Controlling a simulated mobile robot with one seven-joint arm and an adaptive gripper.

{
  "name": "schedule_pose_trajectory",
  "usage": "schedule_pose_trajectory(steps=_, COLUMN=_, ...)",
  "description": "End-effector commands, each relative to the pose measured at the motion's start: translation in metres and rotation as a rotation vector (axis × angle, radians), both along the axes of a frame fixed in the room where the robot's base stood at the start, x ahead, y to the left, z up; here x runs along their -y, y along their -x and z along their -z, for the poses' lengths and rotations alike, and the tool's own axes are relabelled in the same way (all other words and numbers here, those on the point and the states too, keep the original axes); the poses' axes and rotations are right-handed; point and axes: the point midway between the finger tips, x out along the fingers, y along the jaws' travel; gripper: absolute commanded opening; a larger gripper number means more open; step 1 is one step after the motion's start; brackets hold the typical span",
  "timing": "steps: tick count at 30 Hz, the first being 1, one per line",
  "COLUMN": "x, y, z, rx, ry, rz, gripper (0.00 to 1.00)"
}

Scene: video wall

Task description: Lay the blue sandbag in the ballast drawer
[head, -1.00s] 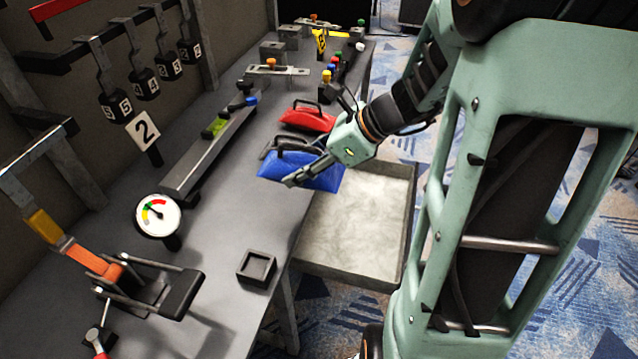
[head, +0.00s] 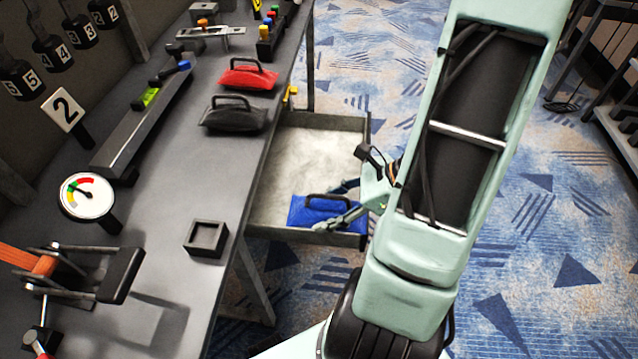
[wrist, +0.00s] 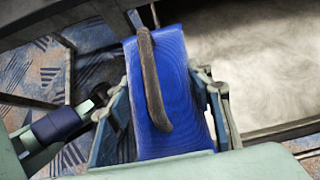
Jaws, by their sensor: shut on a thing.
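The blue sandbag (head: 312,213), with a dark handle on top, is at the near end of the open ballast drawer (head: 300,155). My gripper (head: 340,207) is shut on it, one finger on each side. In the wrist view the sandbag (wrist: 180,75) fills the space between the fingers, its handle facing the camera. The pale drawer floor (wrist: 250,70) shows to its right and carpet to its left. The bag's underside is hidden, so I cannot tell whether it touches the drawer floor or hangs above it.
A red sandbag (head: 248,75) and a black one (head: 234,113) lie on the grey bench (head: 190,165) left of the drawer. A small square tray (head: 206,238) and a gauge (head: 87,196) are nearer. The drawer's middle and far part are empty.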

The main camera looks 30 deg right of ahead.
Motion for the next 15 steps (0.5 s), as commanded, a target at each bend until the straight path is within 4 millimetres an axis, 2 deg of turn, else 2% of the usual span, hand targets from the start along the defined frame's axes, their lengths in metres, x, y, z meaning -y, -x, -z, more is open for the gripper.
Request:
schedule_pose_trajectory(steps=5, x=0.006, y=-0.017, z=0.012, rx=0.006, ry=-0.003, rz=-0.004, gripper=0.0)
schedule_pose_trajectory(steps=15, x=0.029, y=-0.083, z=0.043, rx=0.005, ry=-0.003, rz=-0.004, gripper=0.0)
